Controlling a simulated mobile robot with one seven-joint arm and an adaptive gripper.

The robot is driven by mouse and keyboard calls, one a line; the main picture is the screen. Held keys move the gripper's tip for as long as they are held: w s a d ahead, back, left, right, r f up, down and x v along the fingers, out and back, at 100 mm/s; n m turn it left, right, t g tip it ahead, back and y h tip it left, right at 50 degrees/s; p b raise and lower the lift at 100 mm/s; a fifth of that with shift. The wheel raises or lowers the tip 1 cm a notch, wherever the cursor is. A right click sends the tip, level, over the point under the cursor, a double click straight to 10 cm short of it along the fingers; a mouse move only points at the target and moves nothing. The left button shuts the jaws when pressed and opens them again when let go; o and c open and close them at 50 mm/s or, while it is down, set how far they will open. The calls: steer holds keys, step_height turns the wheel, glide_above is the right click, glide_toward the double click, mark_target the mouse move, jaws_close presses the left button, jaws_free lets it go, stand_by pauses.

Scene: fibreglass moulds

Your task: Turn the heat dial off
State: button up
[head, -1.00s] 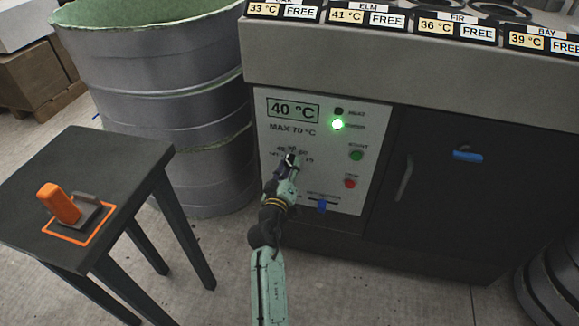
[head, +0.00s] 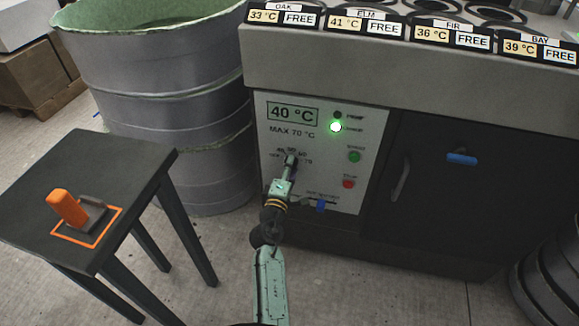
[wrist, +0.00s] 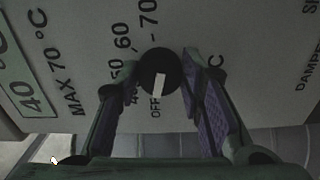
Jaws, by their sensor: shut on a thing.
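The heat dial (wrist: 161,76) is a round black knob with a white pointer mark, seen in the wrist view. The mark points down in that picture, toward the printed OFF label (wrist: 155,106). My gripper (wrist: 163,68) has one finger on each side of the dial and is shut on it. In the head view my gripper (head: 291,162) covers most of the dial on the white control panel (head: 335,185). The panel's display (head: 292,113) reads 40 °C, with MAX 70 °C printed below it.
A side table (head: 110,165) with an orange-handled item (head: 68,207) stands left. A large drum (head: 160,100) stands behind it.

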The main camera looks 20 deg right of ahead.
steer(key=shift+n, duration=0.4)
steer(key=o, duration=1.2)
steer(key=shift+c, duration=0.2)
steer(key=v, duration=0.7)
steer(key=shift+s+a, duration=0.2)
